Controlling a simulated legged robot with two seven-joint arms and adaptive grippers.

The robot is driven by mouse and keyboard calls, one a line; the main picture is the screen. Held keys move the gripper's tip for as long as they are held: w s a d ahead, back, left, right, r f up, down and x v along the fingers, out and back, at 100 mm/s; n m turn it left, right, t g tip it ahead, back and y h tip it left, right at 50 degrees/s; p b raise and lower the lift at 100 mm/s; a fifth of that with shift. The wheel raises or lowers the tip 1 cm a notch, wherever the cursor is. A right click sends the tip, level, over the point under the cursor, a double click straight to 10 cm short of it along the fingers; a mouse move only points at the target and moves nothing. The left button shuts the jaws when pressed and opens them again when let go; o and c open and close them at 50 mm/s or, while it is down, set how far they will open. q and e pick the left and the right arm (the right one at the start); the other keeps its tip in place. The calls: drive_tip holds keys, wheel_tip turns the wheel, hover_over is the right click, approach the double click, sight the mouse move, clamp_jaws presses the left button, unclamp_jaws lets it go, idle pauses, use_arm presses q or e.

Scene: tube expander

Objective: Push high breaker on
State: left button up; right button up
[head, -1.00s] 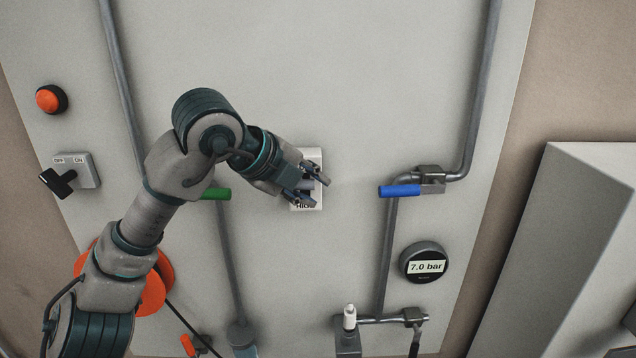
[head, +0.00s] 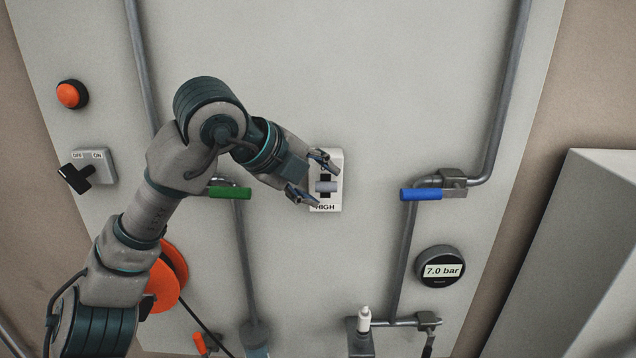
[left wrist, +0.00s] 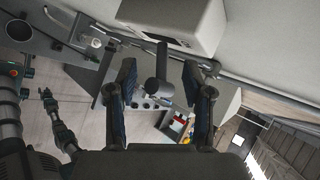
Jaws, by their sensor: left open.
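The white breaker labelled HIGH (head: 336,159) is on the grey wall panel, a little right of centre in the head view. Its grey lever (head: 327,186) sticks out from a dark slot. My left gripper (head: 322,184) is open, with one finger above the lever and one below it. In the left wrist view, the breaker box (left wrist: 178,22) is at the top and the lever (left wrist: 160,90) stands between the two spread fingers, with gaps on both sides. My right arm shows small at lower left there, its gripper (left wrist: 47,96) too small to read.
A green-handled valve (head: 230,193) is left of the breaker, partly behind my arm. A blue-handled valve (head: 421,194) and a 7.0 bar gauge (head: 441,270) are to the right. An OFF/ON switch (head: 92,165) and an orange button (head: 72,94) are at far left. Panel above the breaker is clear.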

use_arm(q)
drive_tip(key=v, duration=1.1)
drive_tip(key=shift+a, duration=0.2)
